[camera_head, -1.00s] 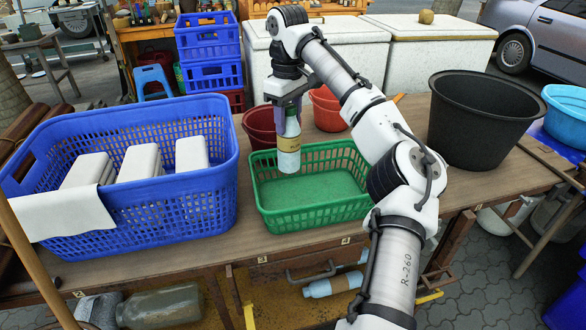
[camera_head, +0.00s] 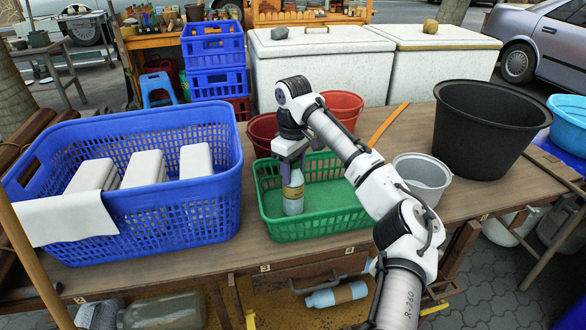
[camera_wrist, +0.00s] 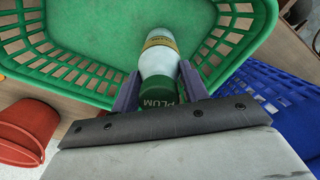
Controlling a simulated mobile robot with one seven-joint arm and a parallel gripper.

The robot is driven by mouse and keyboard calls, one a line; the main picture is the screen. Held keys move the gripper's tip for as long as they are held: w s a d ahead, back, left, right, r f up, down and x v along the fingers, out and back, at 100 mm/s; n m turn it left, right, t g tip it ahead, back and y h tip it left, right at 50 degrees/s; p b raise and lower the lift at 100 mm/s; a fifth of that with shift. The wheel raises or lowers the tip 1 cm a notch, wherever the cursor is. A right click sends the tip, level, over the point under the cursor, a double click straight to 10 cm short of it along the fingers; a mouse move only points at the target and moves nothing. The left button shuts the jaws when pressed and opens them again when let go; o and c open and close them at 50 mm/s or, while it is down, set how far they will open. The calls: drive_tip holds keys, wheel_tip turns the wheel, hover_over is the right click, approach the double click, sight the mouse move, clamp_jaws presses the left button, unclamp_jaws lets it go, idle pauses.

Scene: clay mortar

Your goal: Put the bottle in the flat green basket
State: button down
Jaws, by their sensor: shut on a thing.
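The bottle (camera_head: 293,195) is pale with a yellowish label and stands roughly upright inside the flat green basket (camera_head: 318,226), towards its left side. In the wrist view the bottle (camera_wrist: 158,60) has a green cap with lettering, and the green basket (camera_wrist: 60,20) spreads around it. My gripper (camera_head: 292,165) is above the basket, shut on the top of the bottle; its two fingers (camera_wrist: 158,88) lie on either side of the cap and neck. I cannot tell whether the bottle's base touches the basket floor.
A blue basket (camera_head: 180,215) with white blocks stands close on the left. Red buckets (camera_head: 342,106) stand behind the green basket. A grey bucket (camera_head: 421,175) and a large black tub (camera_head: 482,125) are on the right. Another bottle (camera_head: 336,294) lies below the table.

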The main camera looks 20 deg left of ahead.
drive_tip(key=c, duration=0.7)
unclamp_jaws()
wheel_tip(320, 180, up, 12)
drive_tip(key=shift+r, duration=0.1)
